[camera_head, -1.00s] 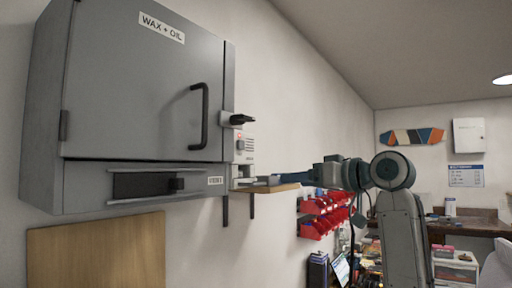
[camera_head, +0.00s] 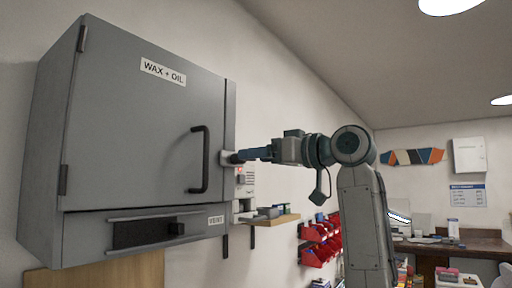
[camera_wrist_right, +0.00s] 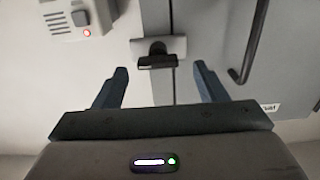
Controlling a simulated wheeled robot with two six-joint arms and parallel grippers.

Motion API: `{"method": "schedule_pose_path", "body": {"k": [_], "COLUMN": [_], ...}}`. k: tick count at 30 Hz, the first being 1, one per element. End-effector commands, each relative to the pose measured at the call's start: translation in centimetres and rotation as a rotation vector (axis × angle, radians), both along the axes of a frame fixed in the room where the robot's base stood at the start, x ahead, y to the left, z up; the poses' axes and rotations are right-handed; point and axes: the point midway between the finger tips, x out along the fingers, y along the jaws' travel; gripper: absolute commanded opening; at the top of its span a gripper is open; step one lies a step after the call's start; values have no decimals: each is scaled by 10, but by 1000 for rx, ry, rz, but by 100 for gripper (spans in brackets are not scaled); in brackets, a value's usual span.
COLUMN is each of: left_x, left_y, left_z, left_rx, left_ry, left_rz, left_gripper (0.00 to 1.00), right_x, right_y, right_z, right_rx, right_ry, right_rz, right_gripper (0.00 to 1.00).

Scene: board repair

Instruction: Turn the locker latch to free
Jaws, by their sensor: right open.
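The grey locker (camera_head: 140,120) hangs on the left wall, its door shut, with a "WAX + OIL" label. Its latch is a dark knob (camera_wrist_right: 157,61) on a light plate across the door's edge seam in the right wrist view; the knob's bar lies roughly level. In the head view the latch is mostly hidden by my right gripper (camera_head: 236,157), which reaches in from the right. In the right wrist view my right gripper (camera_wrist_right: 160,76) is open, a finger on either side of the latch, which appears just ahead of the tips. I cannot tell any contact. My left gripper is not seen.
The black door handle (camera_head: 205,160) stands out left of the latch. A small box with a red light (camera_wrist_right: 74,18) is on the wall beside the locker. A small shelf (camera_head: 277,219) sits below my right arm, and red bins (camera_head: 320,240) hang farther back.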

Motion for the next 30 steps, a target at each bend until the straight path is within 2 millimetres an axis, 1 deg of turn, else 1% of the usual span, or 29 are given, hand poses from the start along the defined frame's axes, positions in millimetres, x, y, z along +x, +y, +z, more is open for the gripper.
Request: {"method": "schedule_pose_path", "body": {"k": [1, 5, 14, 18, 21, 30], "left_x": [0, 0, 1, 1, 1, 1], "left_y": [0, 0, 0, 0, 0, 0], "left_z": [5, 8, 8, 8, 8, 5], "left_rx": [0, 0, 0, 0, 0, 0], "left_ry": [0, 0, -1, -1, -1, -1], "left_rz": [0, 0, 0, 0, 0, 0], "left_gripper": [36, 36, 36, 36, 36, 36], "right_x": [4, 9, 10, 10, 10, 10], "right_y": [5, 11, 13, 13, 13, 13], "right_z": [2, 0, -1, -1, -1, -2], "right_rx": [0, 0, 0, 0, 0, -20], "right_ry": [3, 2, 0, 0, 0, -25], "right_rz": [1, -1, -1, -1, -1, -1], "right_gripper": [65, 65, 65, 38, 21, 21]}}
